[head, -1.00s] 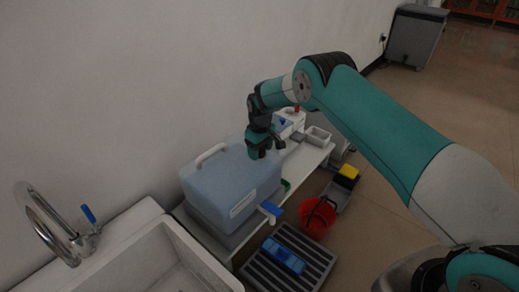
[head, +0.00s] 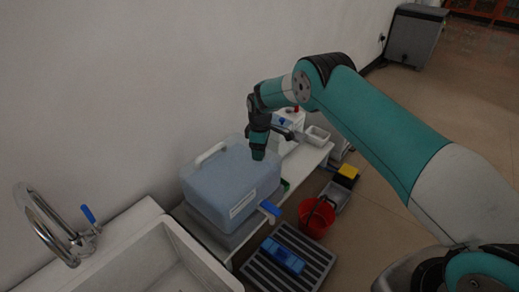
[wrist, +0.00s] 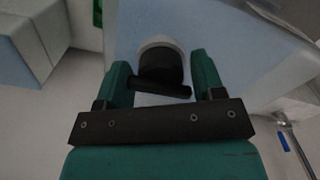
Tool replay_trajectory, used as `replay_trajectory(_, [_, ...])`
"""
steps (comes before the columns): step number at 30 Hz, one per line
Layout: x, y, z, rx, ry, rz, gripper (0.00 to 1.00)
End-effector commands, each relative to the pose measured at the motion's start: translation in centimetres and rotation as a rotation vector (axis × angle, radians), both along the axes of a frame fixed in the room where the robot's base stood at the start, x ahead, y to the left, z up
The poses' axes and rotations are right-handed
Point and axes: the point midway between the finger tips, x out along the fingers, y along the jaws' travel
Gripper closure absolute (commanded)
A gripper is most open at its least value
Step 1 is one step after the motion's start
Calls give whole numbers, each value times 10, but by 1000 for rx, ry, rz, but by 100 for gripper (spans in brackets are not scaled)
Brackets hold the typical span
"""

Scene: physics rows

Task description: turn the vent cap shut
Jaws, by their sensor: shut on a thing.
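The vent cap (wrist: 161,70) is black with a crossbar, and stands on a pale ring on top of the light blue container (head: 228,188). In the wrist view the cap is between the two teal fingers of my gripper (wrist: 162,78), which is shut on it. In the head view my gripper (head: 258,153) points down at the far right part of the container's top. There the cap is hidden behind the gripper.
The container has a pale carry handle (head: 210,154) and a blue-levered tap (head: 269,208), and stands on a white bench. A red bucket (head: 316,219) and a dark slatted grate (head: 287,262) are on the floor. A sink (head: 165,270) is front left.

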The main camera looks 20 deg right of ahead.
Motion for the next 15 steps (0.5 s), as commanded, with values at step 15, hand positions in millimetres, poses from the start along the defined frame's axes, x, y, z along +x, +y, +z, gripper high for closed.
replay_trajectory(15, [-1, 2, -1, 1, 4, 6, 28])
